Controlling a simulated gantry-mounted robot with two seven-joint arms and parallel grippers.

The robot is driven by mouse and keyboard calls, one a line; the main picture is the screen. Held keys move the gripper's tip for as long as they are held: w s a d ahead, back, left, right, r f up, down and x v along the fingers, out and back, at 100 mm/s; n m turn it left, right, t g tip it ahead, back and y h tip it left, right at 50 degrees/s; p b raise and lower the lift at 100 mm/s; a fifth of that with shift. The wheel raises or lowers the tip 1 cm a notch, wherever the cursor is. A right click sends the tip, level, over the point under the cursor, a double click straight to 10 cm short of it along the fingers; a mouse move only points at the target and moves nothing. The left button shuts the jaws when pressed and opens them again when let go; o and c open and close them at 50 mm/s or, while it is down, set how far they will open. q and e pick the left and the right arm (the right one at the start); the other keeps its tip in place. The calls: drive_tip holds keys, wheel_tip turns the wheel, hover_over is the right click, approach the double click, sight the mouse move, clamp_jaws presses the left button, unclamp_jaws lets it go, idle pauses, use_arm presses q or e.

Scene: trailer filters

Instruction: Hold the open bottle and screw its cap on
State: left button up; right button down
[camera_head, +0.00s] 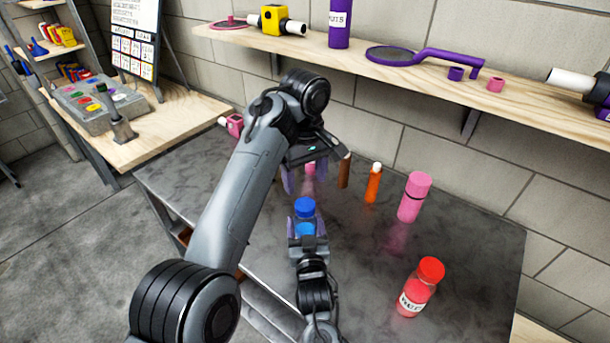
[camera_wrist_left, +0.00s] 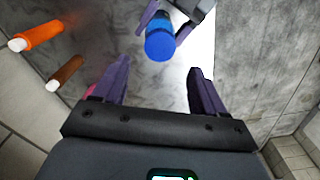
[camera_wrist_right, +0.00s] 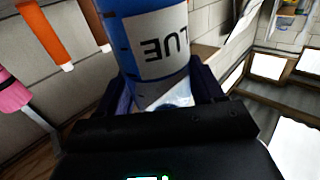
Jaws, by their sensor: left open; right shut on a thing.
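The blue bottle (camera_head: 306,229) stands upright in my right gripper (camera_head: 307,246). A blue cap (camera_head: 305,206) sits at its top; I cannot tell how tightly. The cap also shows in the left wrist view (camera_wrist_left: 160,46). In the right wrist view the bottle (camera_wrist_right: 160,50) fills the space between the fingers, its label reading upside down. My left gripper (camera_head: 305,178) is open and empty, behind and above the cap in the head view. In the left wrist view its fingers (camera_wrist_left: 155,85) are spread, with the cap ahead of them and apart.
An orange marker (camera_head: 373,185), a brown marker (camera_head: 345,172) and a pink bottle (camera_head: 414,197) stand to the right on the dark table (camera_head: 460,235). A red bottle (camera_head: 420,288) stands nearer the front. A wooden shelf (camera_head: 345,58) with several items hangs above the table's back.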

sight(305, 204)
use_arm(q)
drive_tip(key=shift+a+f, duration=0.1)
drive_tip(key=shift+f, duration=3.95)
drive_tip(key=c, duration=1.1)
drive_tip(key=m, duration=0.9)
drive_tip(key=shift+m, duration=0.4)
